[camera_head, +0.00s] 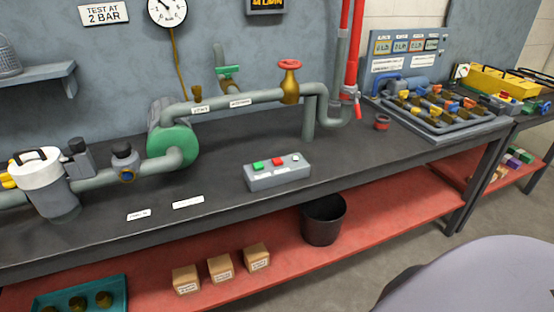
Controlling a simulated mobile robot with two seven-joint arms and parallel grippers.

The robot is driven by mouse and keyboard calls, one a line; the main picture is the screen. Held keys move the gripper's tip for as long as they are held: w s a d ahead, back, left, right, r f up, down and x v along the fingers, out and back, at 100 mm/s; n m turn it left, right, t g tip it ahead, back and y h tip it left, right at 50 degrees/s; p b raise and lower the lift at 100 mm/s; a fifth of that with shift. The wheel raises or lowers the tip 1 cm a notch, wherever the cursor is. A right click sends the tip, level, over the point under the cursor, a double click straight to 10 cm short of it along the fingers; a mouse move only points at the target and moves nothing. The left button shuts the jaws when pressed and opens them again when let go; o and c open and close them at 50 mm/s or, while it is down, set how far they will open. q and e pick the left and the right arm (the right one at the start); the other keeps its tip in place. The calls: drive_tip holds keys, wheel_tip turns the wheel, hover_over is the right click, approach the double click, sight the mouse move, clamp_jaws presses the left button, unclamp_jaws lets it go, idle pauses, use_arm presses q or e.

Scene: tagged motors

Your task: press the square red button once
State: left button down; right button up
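The square red button (278,161) is on top of a grey control box (277,178) that sits on the dark workbench, a little right of the picture's middle. Nothing covers the red button. Neither of my grippers shows in the head view.
Grey pipes with a green pump (178,143) and a red-wheeled valve (289,80) stand behind the box. A tray of parts (440,135) is at right. A black bin (323,222) stands on the red shelf (400,205).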

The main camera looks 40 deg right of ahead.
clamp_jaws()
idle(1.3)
